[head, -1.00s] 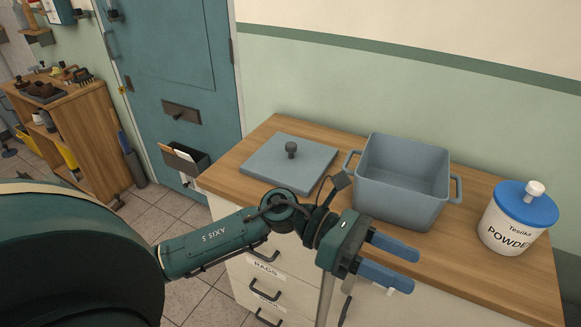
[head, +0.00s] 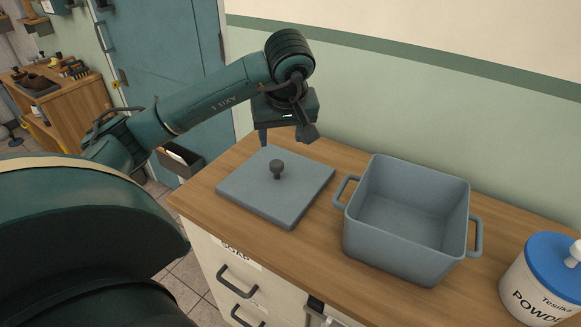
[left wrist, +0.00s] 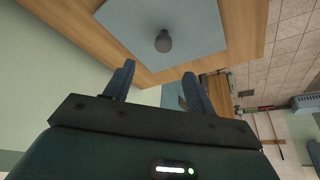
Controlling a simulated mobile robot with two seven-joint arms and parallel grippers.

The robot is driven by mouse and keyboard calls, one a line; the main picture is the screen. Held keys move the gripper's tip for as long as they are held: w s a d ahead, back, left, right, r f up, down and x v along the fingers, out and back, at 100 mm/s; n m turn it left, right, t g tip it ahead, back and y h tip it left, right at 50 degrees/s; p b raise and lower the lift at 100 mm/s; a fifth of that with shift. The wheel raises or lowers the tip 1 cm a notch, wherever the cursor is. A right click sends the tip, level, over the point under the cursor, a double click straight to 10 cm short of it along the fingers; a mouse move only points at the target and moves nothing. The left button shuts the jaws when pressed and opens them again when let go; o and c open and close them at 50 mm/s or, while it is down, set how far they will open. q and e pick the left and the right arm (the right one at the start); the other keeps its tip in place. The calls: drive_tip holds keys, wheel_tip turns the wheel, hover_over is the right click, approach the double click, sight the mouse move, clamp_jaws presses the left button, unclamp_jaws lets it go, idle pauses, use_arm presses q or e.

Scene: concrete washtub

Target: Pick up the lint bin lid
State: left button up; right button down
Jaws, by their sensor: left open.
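The lint bin lid (head: 250,198) is a flat, square grey-blue lid with a dark round knob (head: 277,168) in its middle. It lies flat on the wooden counter, left of the open grey-blue bin (head: 405,225). My left gripper (head: 283,137) is above and behind the lid's far edge, pointing down, open and empty. In the left wrist view the lid (left wrist: 190,25) and knob (left wrist: 163,41) lie beyond the two spread fingers (left wrist: 157,82), apart from them. My right gripper is not in view.
The bin has side handles and stands on the wooden counter (head: 322,262). A white powder tub (head: 535,292) with a blue lid stands at the right. The wall rises close behind the counter. A blue door (head: 165,65) is at the left.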

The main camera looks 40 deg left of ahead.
sight(277, 164)
use_arm(q)
drive_tip(key=x, duration=1.2)
drive_tip(key=shift+s+a+f+p, duration=0.25)
drive_tip(key=shift+f+p, duration=0.1)
drive_tip(key=shift+f, duration=0.1)
drive_tip(key=shift+c, duration=0.4)
drive_tip(key=c, duration=1)
